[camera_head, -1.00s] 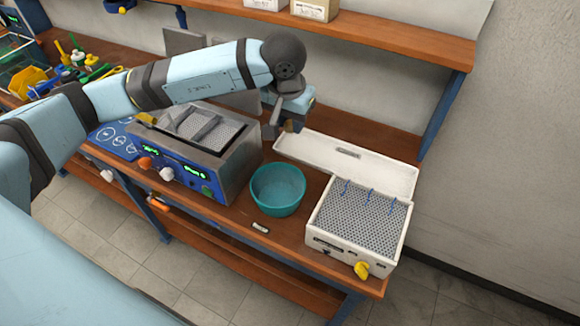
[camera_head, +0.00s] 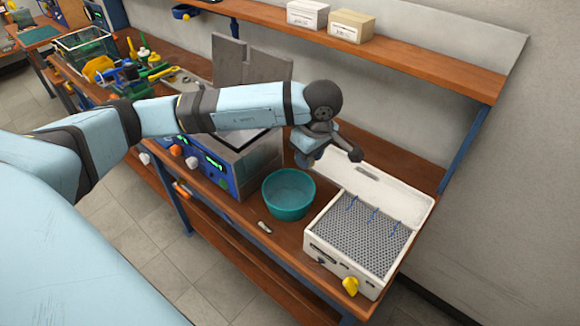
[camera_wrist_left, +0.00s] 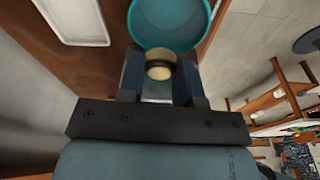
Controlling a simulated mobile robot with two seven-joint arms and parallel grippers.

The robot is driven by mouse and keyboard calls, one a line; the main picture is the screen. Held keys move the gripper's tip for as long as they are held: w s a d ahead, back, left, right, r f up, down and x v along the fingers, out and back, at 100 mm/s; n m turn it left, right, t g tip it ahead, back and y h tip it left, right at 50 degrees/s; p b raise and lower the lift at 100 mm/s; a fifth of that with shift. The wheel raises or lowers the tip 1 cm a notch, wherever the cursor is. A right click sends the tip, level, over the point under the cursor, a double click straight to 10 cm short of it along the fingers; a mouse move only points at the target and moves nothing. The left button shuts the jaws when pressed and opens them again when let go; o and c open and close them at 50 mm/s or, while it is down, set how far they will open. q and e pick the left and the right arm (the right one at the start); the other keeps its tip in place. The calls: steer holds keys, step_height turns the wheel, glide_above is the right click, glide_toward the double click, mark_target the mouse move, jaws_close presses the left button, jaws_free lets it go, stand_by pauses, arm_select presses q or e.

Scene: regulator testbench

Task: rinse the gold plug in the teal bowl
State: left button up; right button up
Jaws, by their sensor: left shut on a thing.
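The teal bowl (camera_head: 289,193) stands on the wooden bench and looks empty. It also shows at the top of the left wrist view (camera_wrist_left: 168,22). My left gripper (camera_head: 304,160) hangs above the bowl's back edge in the head view. In the left wrist view my left gripper (camera_wrist_left: 159,72) is shut on the gold plug (camera_wrist_left: 159,71), a short round pale-gold piece with a dark band. The plug overlaps the bowl's near rim in that view. In the head view the plug is hidden behind the gripper. My right gripper is not in view.
Left of the bowl stands a blue-fronted bench device (camera_head: 218,168). To its right is a white box with a perforated top (camera_head: 365,236) and yellow knob, with a white tray (camera_head: 410,199) behind. A small pale object (camera_head: 264,227) lies before the bowl.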

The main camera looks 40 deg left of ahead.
arm_select(q)
steer(key=a+f+n+b, duration=0.1)
steer(key=a+f+n, duration=0.1)
steer(key=f+n, duration=0.2)
steer(key=a+f+n+g+b, duration=0.1)
steer(key=f+n+b, duration=0.1)
steer(key=f+n, duration=0.2)
steer(key=a+f+n+g+h+b, duration=0.1)
steer(key=f+n, duration=0.3)
steer(key=n, duration=0.4)
steer(key=shift+s+a+f, duration=0.1)
steer(key=shift+s+a, duration=0.05)
steer(key=shift+a, duration=0.25)
steer(key=shift+s+a+f, duration=0.1)
steer(key=shift+a, duration=0.3)
steer(key=f+b, duration=0.3)
steer(key=shift+s+d+f+b, duration=0.2)
steer(key=shift+d+f+b, duration=0.05)
steer(key=shift+d+b, duration=0.1)
steer(key=shift+a+f, duration=0.1)
steer(key=shift+f, duration=0.2)
steer(key=shift+f+b, duration=0.1)
steer(key=shift+b, duration=0.25)
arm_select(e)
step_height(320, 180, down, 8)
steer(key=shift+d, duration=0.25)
